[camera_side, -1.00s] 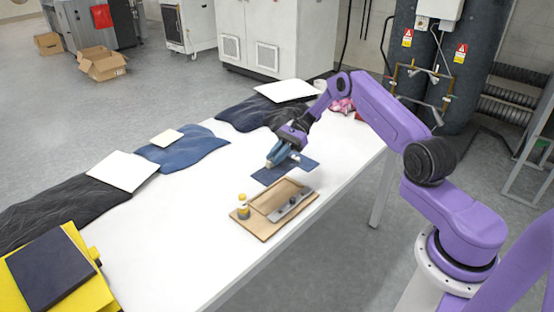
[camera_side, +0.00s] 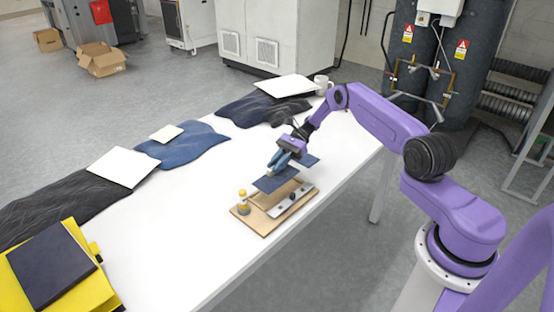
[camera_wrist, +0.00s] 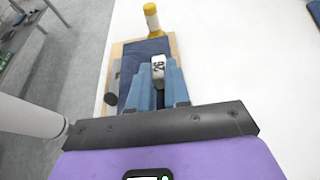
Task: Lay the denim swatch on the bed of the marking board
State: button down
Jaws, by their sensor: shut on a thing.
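The dark blue denim swatch (camera_side: 272,181) hangs from my gripper (camera_side: 282,160) over the far part of the wooden marking board (camera_side: 262,224). In the side view it looks raised above the board; the exact gap is unclear. My gripper's blue fingers are shut on it. In the wrist view, the swatch (camera_wrist: 147,48) spreads beyond my gripper (camera_wrist: 159,82) across the board (camera_wrist: 174,46). A white block marked 26 (camera_wrist: 158,66) shows at the fingertips. A grey bar with dark knobs (camera_side: 294,201) lies along the board's right side.
A yellow-capped bottle (camera_side: 243,202) stands at the board's left corner. A blue piece (camera_side: 309,160) shows behind my gripper; whether it is separate is unclear. Folded jeans (camera_side: 183,146), white cards and a mug (camera_side: 322,85) line the far side.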

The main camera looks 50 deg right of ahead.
jog(key=shift+f, duration=2.8)
jog(key=c, duration=1)
grip_release()
jog(key=shift+v, duration=3.65)
